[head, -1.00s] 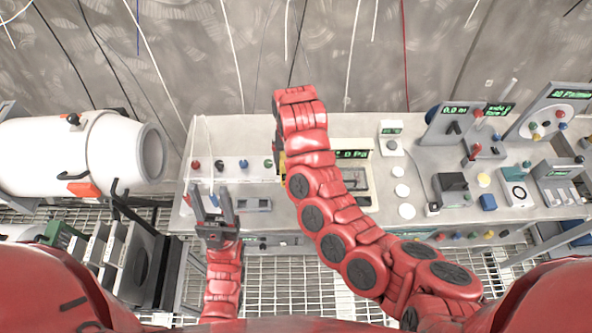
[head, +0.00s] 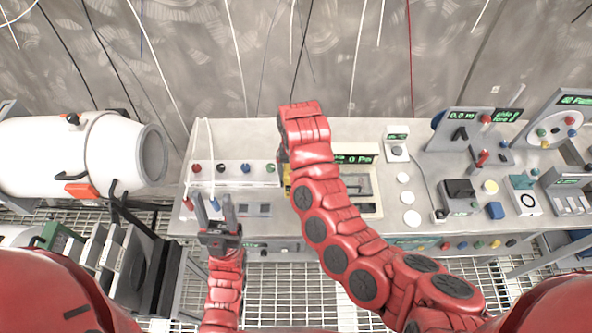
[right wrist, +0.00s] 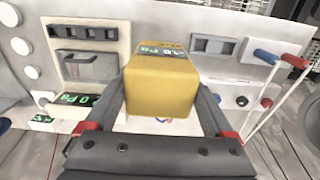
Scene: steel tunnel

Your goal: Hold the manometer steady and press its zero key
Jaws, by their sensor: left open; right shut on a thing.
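The manometer is a yellow box (right wrist: 160,88) with a small green-lit display on its top face, partly in view in the right wrist view. My right gripper (right wrist: 163,92) is shut on it, one dark finger on each side. In the head view only a sliver of yellow (head: 287,182) shows beside my right arm, which hides the rest of the manometer and that gripper. My left gripper (head: 214,208) is open and empty, over the bench's front left part, to the left of the manometer. I cannot make out the zero key.
The grey bench (head: 270,130) carries a panel with coloured plugs (head: 245,168) near my left gripper, and a meter with a green display (head: 355,159) behind my right arm. Several instruments stand at the right. A white cylinder (head: 75,155) lies at the left. Thin cables hang behind.

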